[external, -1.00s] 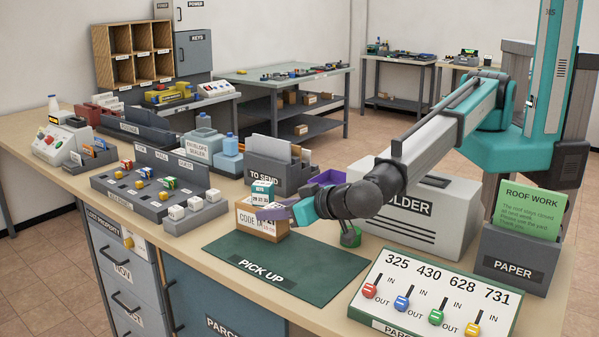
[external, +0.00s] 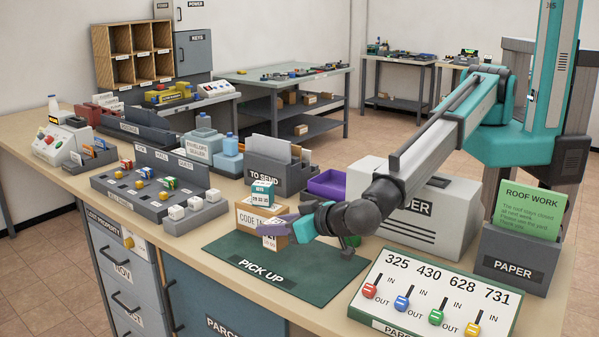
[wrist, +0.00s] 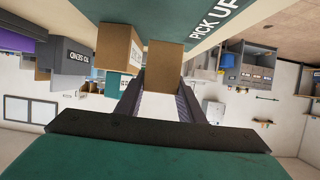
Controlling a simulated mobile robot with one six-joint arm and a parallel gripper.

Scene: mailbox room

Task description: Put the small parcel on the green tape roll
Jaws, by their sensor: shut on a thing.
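The small parcel (external: 276,242), a brown box with a white label, is between the fingers of my gripper (external: 279,227). It is in front of a larger cardboard box (external: 251,219), over the back left of the green PICK UP mat (external: 315,268). In the wrist view the small parcel (wrist: 163,66) sits between both fingers, and the larger box (wrist: 116,47) is to its left. My gripper is shut on the small parcel. The green tape roll (external: 354,240) is to the right of the gripper, mostly hidden behind my wrist.
A small teal and white box (external: 262,193) stands on the larger cardboard box. A purple tray (external: 328,184) and the grey FOLDER box (external: 440,230) stand behind my arm. A panel with coloured sliders (external: 437,295) lies at front right. The mat's front is clear.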

